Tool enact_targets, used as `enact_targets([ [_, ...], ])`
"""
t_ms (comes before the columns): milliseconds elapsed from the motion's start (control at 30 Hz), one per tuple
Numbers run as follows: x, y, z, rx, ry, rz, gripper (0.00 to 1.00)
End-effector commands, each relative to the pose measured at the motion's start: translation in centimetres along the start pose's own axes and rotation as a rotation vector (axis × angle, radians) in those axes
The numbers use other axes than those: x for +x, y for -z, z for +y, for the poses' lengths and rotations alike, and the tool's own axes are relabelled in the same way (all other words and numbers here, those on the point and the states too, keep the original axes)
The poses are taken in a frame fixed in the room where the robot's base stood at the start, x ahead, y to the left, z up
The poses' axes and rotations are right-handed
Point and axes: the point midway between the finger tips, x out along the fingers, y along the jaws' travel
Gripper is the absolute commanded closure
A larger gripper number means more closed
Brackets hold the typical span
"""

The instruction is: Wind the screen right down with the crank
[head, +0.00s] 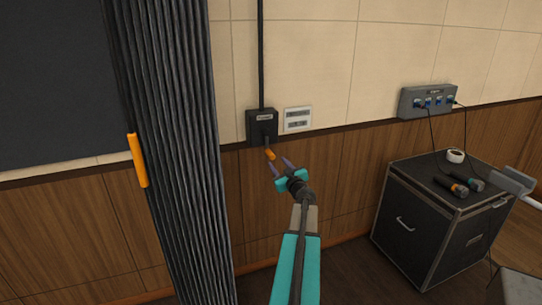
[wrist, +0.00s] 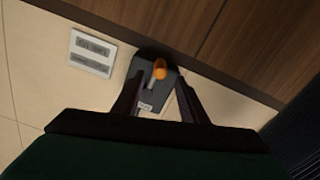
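The crank is a small black box (head: 262,127) on the wall with a short arm and an orange handle (head: 269,154) pointing out and down. My gripper (head: 279,166) is in front of and just below the handle, fingers apart. In the wrist view the handle (wrist: 160,69) shows between and slightly beyond the fingertips (wrist: 158,82), with no clear contact. The box (wrist: 149,92) lies behind it. A dark flat panel (head: 50,80) fills the upper left of the head view; I cannot tell whether it is the screen.
A pleated black curtain (head: 170,120) with an orange pull (head: 137,160) hangs left of the crank. A white labelled plate (head: 297,119) is right of the box. A grey socket box (head: 428,101) and a black case (head: 430,215) bearing microphones and tape (head: 456,156) stand farther right.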

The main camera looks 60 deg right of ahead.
Motion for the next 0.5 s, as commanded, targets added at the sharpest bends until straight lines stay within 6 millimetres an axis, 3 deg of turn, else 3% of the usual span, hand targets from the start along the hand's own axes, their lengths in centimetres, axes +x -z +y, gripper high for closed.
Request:
enact_targets([
  [500, 5.2, 0.0, 0.1, 0.001, 0.0, 0.001, 0.61],
])
